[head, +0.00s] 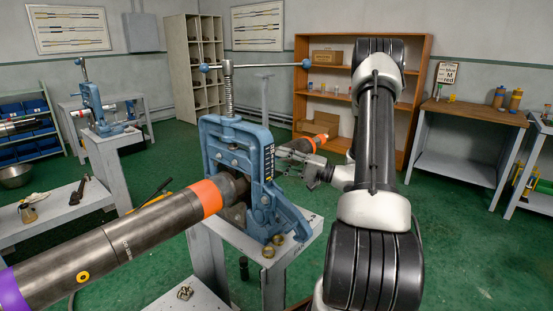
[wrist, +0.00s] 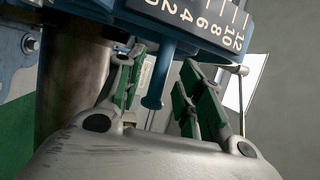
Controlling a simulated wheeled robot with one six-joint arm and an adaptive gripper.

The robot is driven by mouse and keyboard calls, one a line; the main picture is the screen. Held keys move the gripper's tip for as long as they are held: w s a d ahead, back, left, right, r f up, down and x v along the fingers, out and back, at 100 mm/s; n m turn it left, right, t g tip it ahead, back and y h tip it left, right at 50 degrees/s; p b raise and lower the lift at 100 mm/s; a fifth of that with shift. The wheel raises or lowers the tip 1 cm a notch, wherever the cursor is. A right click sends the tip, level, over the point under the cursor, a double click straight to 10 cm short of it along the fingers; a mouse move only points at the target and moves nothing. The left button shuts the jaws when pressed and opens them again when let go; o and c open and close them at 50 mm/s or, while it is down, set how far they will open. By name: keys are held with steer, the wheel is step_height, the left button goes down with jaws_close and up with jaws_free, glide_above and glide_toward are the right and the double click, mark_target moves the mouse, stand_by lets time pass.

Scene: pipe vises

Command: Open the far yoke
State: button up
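A blue pipe vise (head: 238,140) stands on a pale bench in the middle of the head view. Its yoke has a vertical screw with a blue-knobbed bar on top and looks closed around the pipe. A second, smaller blue vise (head: 92,105) stands farther back at left, its yoke upright. My gripper (head: 312,172) is at the right side of the nearer vise. In the wrist view its green-padded fingers (wrist: 165,100) are apart. I cannot tell whether a finger touches the pin.
A dark pipe (head: 125,235) with orange and purple bands runs from the lower left into the nearer vise. Brass rings (head: 268,252) lie on that vise's bench. A wooden shelf (head: 345,95) and a workbench (head: 460,112) stand behind. Green floor is free at right.

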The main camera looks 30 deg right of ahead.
steer(key=shift+x, duration=1.25)
steer(key=shift+c, duration=0.4)
jaws_close()
steer(key=shift+r, duration=0.1)
